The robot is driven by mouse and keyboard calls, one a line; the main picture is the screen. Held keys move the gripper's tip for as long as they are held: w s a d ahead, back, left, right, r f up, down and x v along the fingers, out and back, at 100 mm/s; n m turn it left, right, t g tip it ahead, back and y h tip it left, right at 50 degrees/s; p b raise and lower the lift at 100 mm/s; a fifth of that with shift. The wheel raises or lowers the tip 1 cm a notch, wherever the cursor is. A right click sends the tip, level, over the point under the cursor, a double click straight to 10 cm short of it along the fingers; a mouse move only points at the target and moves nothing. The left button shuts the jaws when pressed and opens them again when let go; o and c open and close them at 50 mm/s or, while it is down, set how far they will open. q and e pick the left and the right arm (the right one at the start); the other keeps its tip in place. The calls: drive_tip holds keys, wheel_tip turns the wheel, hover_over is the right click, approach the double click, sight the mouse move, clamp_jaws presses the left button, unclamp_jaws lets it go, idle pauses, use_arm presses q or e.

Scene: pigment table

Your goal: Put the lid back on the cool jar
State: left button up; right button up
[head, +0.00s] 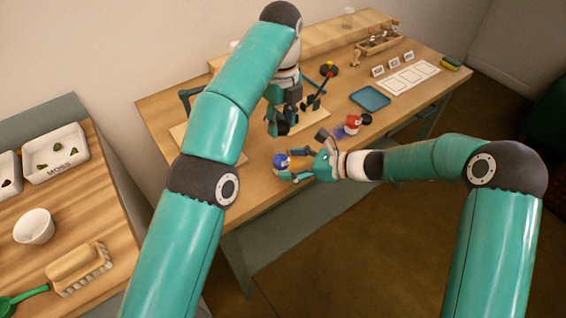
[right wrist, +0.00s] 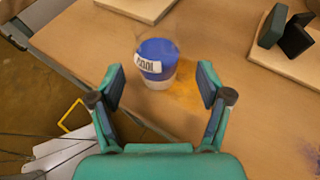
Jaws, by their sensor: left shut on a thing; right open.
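The cool jar (head: 281,161) stands upright on the table, with blue contents and a white label. In the right wrist view the cool jar (right wrist: 156,62) shows a clear upper part, and I see no lid on it. My right gripper (head: 296,165) is open, with its fingers spread either side of the jar; the right wrist view shows the jar slightly beyond the fingertips (right wrist: 160,90). My left gripper (head: 281,127) is above and behind the jar, pointing down. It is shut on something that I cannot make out. I cannot make out the lid.
A red jar (head: 352,124) stands to the right, near purple powder. A blue tray (head: 370,98) and a white card sheet (head: 410,78) lie farther back. Orange powder (right wrist: 184,97) lies beside the cool jar. A board (head: 312,117) lies behind it. The table's front edge is close.

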sight(282, 164)
drive_tip(key=shift+x, duration=1.6)
clamp_jaws()
